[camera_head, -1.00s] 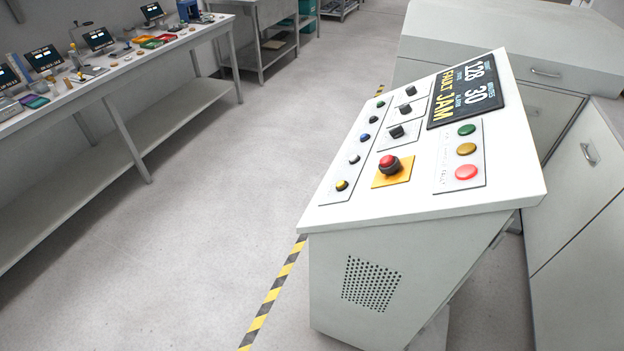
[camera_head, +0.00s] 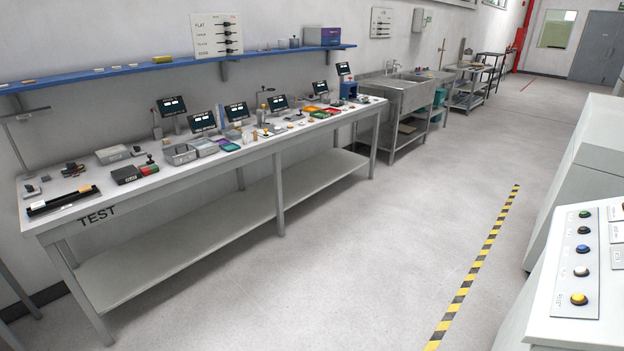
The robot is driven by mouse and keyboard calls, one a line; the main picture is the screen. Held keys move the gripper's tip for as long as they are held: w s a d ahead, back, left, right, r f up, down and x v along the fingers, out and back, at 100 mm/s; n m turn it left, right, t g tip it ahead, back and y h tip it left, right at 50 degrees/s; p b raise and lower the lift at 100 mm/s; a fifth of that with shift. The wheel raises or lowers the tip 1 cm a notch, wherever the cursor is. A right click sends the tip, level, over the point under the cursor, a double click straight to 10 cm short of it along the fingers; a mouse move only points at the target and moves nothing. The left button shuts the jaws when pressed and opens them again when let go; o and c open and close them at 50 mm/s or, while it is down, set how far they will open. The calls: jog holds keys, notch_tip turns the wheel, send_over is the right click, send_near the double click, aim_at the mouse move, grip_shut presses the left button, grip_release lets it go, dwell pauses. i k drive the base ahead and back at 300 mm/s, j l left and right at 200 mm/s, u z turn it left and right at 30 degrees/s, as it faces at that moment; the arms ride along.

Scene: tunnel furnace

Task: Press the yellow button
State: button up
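The yellow button (camera_head: 579,299) is the nearest of a column of round buttons on the sloped control console (camera_head: 545,328) at the right edge. Above it in the column are a white button (camera_head: 581,271), a blue button (camera_head: 583,248), a black button (camera_head: 584,230) and a green button (camera_head: 585,213). Most of the console is cut off by the right edge of the picture. My gripper is not in view.
A long test bench (camera_head: 200,181) with small instruments and trays stands along the left wall under a blue shelf (camera_head: 180,67). A metal sink unit (camera_head: 400,105) stands beyond it. The floor between bench and console is clear, with a yellow-black stripe (camera_head: 470,280).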

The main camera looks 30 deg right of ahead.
aim_at(576, 298)
jog(key=i+j+u, duration=0.25)
jog(key=i, duration=0.35)
jog(key=i+u, duration=0.25)
jog(key=i, duration=0.3)
jog(key=i+l+z, duration=0.1)
jog(key=i+z, duration=0.35)
jog(key=i+j+z, duration=0.1)
jog(key=i+z, duration=0.35)
jog(key=i, duration=0.15)
jog(key=i+j+z, duration=0.25)
jog(key=i+z, duration=1.15)
jog(key=i+j+z, duration=0.2)
jog(key=i+z, duration=0.15)
jog(key=z, duration=0.15)
jog(key=i+j+z, duration=0.1)
jog(key=z, duration=0.35)
jog(key=i+j+z, duration=0.15)
jog(key=z, duration=0.25)
jog(key=j+z, duration=0.2)
jog(key=z, duration=0.25)
jog(key=i+j+z, duration=0.1)
jog(key=j+z, duration=0.15)
jog(key=z, duration=0.15)
jog(key=j+z, duration=0.2)
jog(key=z, duration=0.25)
jog(key=j+z, duration=0.25)
jog(key=z, duration=0.2)
jog(key=j+z, duration=0.25)
jog(key=z, duration=0.15)
